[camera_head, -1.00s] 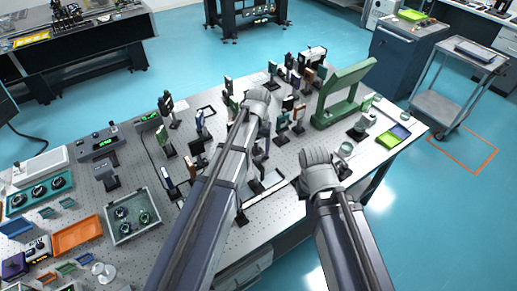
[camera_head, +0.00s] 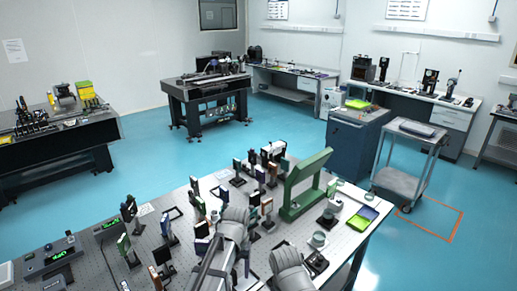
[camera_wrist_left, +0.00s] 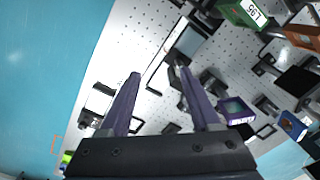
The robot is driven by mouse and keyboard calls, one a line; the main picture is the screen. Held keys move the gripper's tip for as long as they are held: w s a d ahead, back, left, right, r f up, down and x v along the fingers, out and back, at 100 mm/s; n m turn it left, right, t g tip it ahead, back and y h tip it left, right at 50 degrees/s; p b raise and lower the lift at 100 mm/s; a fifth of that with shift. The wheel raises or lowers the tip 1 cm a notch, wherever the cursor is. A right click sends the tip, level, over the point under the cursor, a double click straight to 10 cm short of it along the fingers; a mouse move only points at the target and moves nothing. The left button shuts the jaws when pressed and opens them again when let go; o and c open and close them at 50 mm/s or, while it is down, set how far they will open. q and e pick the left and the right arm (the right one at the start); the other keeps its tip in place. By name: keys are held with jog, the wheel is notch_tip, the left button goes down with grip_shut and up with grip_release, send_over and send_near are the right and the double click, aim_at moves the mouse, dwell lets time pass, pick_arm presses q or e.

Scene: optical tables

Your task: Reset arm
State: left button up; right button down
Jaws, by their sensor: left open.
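My left arm reaches over the optical table (camera_head: 95,262) in the head view, with its grey wrist (camera_head: 235,222) above the mounts. Its jaws are hardly seen there. In the left wrist view my left gripper (camera_wrist_left: 159,74) is open, its two dark fingers spread wide with nothing held between them. A framed mount (camera_wrist_left: 186,42) lies beyond the fingertips. My right arm's grey end (camera_head: 288,262) is at the bottom of the head view, over the table's front part; its jaws cannot be made out.
Several small optical mounts crowd the table around my left wrist. A green angled frame (camera_head: 304,182) and a yellow-green tray (camera_head: 362,218) stand to the right.

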pick_arm(q)
jog(key=s+d+f+m+b, duration=0.2)
jog(key=s+d+f+b, duration=0.2)
jog(key=s, duration=0.9)
notch_tip(320, 180, down, 6)
jog(key=b, duration=0.3)
jog(key=shift+s+r+m+y+b, duration=0.15)
jog(key=shift+s+m+y+b, duration=0.15)
jog(key=shift+s+y, duration=0.1)
pick_arm(e)
notch_tip(320, 180, down, 10)
